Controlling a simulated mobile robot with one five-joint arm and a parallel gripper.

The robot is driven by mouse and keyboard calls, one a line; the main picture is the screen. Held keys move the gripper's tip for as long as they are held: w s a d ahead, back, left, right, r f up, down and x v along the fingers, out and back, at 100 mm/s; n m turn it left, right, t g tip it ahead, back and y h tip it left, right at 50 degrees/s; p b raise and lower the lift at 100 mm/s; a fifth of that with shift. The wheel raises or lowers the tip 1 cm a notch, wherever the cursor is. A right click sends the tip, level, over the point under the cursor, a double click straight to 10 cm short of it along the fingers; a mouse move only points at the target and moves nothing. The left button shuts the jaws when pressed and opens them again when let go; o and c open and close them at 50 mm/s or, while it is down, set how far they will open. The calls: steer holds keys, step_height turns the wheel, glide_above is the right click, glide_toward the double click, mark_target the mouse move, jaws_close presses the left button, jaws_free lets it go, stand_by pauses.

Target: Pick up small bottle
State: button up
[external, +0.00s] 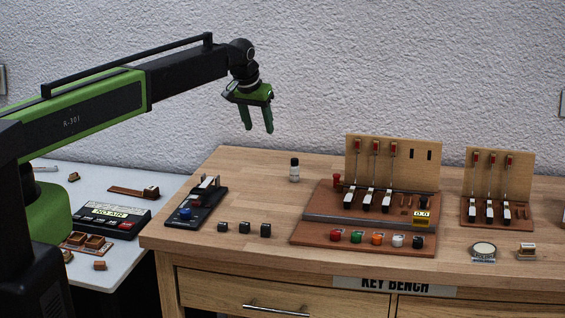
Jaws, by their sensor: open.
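The small bottle (294,172) is white with a black cap. It stands upright on the wooden bench (255,180), toward the back and left of the large key board. My gripper (258,131) is in the air above the bench, to the upper left of the bottle. Its green fingers point down and are apart, with nothing between them. The gripper does not touch the bottle.
A piano-action board (330,208) with keys and coloured buttons stands right of the bottle. A smaller board (500,170) is farther right. A black device (195,205) and small black cubes (244,228) lie to the left. Bench around the bottle is clear.

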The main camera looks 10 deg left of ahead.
steer(key=m, duration=0.1)
glide_toward(293, 162)
steer(key=b+x, duration=0.7)
steer(key=b, duration=0.3)
steer(key=shift+d+f+b, duration=0.1)
steer(key=shift+f+b, duration=0.25)
steer(key=shift+b, duration=0.05)
steer(key=b+x, duration=0.5)
steer(key=shift+w+f, duration=0.15)
steer(key=shift+w, duration=0.1)
steer(key=shift+r, duration=0.2)
jaws_close()
